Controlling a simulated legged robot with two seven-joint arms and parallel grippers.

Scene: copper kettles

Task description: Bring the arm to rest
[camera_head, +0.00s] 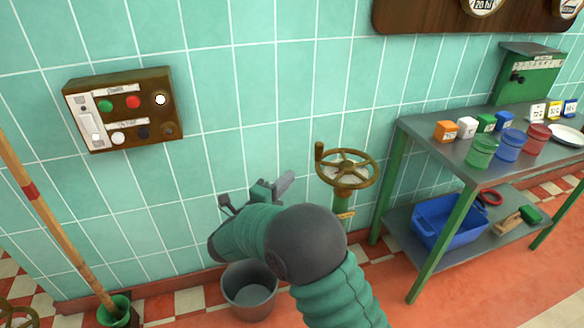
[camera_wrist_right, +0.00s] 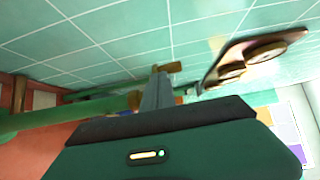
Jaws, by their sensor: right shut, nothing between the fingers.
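My right arm reaches in from the bottom of the head view, a dark rounded joint and green sleeve in front. My right gripper (camera_head: 284,183) is beyond it, beside and to the left of the brass handwheel (camera_head: 346,167) on its green post. In the right wrist view the fingers of my right gripper (camera_wrist_right: 156,92) are together and empty, pointing toward the tiled wall. Brass parts show close to the fingertips there; I cannot tell whether they touch. My left gripper is not in either view.
A control box (camera_head: 123,110) hangs on the wall at left. A grey bucket (camera_head: 250,290) stands below my arm. A metal table (camera_head: 440,150) at right carries cubes and cups, with a blue bin (camera_head: 448,222) on its lower shelf. A wooden pole (camera_head: 55,225) leans at left.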

